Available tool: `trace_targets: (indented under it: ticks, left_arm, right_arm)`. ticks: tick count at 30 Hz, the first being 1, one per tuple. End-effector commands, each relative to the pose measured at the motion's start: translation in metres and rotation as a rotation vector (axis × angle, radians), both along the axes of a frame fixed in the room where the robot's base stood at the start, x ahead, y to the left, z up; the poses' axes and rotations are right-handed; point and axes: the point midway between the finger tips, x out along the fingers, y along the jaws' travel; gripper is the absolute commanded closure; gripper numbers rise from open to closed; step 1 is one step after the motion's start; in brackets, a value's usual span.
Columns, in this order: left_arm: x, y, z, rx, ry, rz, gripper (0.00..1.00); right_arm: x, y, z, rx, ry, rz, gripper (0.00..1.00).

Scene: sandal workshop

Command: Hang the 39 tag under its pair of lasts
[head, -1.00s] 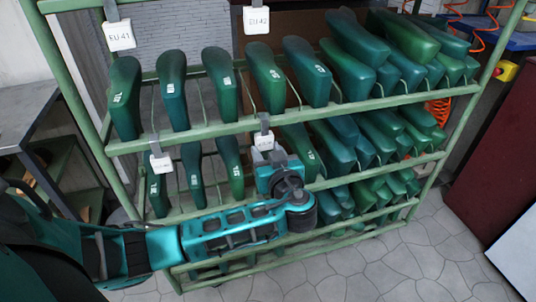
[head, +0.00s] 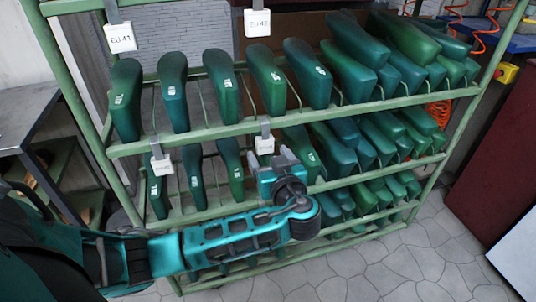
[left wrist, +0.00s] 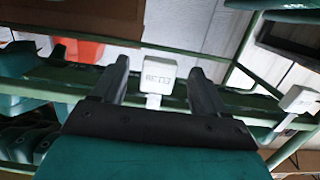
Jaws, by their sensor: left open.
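A small white tag (head: 264,145) hangs by a grey clip from the middle rail of the green rack, among green lasts (head: 235,172). My left gripper (head: 284,157) is open just to the right of and below this tag in the head view. In the left wrist view a white tag (left wrist: 159,75) shows upside down between the two spread fingers, apart from both; its number is too blurred to read surely. Another white tag (head: 161,163) hangs further left on the same rail. My right gripper is out of view.
Tags EU 41 (head: 120,38) and EU 42 (head: 257,23) hang from the top rail. Several rows of lasts fill the rack (head: 410,101). A grey table (head: 30,100) stands at the left, a dark red panel (head: 500,150) at the right. The tiled floor in front is clear.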

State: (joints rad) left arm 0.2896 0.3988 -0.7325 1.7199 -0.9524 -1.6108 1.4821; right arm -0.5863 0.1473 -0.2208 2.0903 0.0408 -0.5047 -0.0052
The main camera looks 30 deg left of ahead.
Motion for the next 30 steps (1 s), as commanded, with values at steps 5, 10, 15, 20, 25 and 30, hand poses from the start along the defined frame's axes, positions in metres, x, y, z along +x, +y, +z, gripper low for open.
trace_targets:
  ticks: [5, 10, 15, 20, 25, 30]
  left_arm:
    - [-0.024, -0.029, 0.005, -0.006, 0.003, -0.003, 0.27]
    - [-0.049, -0.057, 0.01, -0.006, 0.004, -0.002, 0.27]
    - [-0.066, -0.078, 0.014, -0.004, 0.003, -0.001, 0.27]
    - [-0.075, -0.087, 0.015, -0.002, 0.003, 0.0, 0.27]
    - [-0.076, -0.088, 0.015, 0.0, 0.004, -0.001, 0.27]
    - [-0.076, -0.091, -0.015, -0.019, 0.172, -0.097, 0.27]
  right_arm:
    - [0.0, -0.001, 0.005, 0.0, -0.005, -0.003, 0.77]
    - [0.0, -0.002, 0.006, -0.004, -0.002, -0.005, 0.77]
    - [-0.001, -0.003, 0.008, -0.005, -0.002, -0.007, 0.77]
    - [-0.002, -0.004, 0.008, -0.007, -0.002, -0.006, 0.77]
    - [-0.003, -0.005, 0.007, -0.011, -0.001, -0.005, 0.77]
    - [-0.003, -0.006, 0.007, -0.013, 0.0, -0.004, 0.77]
